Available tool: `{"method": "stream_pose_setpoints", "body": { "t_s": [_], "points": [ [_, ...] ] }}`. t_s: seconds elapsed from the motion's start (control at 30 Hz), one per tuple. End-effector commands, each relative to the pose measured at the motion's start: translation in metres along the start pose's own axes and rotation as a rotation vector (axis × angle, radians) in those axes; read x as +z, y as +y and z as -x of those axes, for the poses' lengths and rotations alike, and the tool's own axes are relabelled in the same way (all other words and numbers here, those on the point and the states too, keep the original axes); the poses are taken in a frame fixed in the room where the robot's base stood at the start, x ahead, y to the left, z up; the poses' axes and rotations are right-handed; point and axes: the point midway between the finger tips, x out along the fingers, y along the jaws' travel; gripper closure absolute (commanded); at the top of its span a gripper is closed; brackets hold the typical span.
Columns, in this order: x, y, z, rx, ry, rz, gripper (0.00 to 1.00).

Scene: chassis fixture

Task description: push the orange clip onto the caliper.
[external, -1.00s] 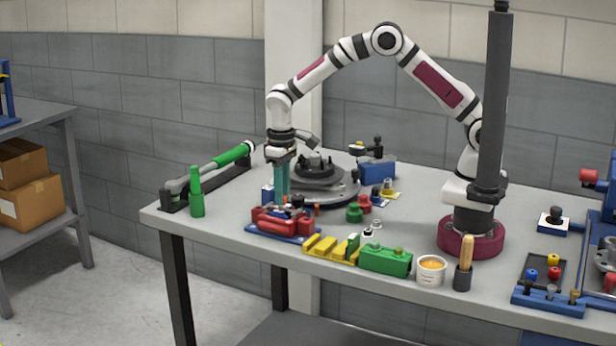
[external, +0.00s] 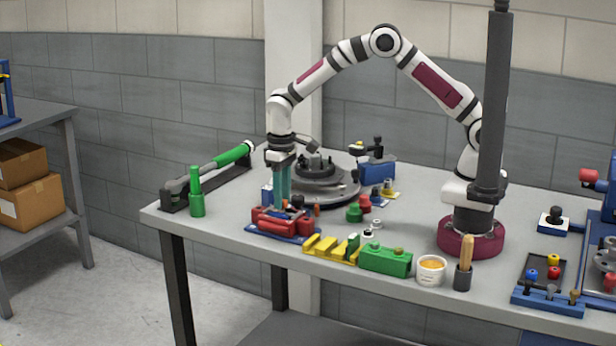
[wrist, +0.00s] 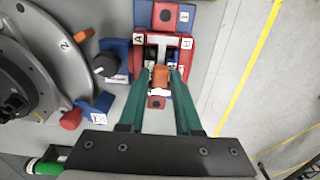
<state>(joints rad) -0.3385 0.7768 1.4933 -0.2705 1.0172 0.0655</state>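The orange clip (wrist: 160,78) is between the teal fingertips of my gripper (wrist: 161,74) in the wrist view. The fingers lean in against its two sides and look shut on it. The red caliper (wrist: 187,45) is just beyond and around the clip; in the external view it (external: 268,223) sits on a blue base at the table's front left. My gripper (external: 283,200) points straight down over the caliper's back side there. The fingertips and clip are partly hidden in the external view, and I cannot tell how far the clip is seated.
A round grey turntable (external: 325,190) stands close behind my gripper. Yellow blocks (external: 330,249) and a green block (external: 385,260) line the front edge. A green bottle-shaped piece (external: 196,195) stands at left. A black-knobbed blue block (wrist: 106,66) is close to the fingers.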

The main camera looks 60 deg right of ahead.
Motion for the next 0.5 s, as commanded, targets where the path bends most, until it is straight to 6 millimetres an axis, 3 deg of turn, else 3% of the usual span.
{"method": "stream_pose_setpoints", "body": {
  "t_s": [0.27,0.5],
  "points": [
    [0.0,0.0,0.001,0.0,0.001,0.0,0.68],
    [-0.001,0.0,0.018,0.0,0.003,0.001,0.68]
  ]
}}
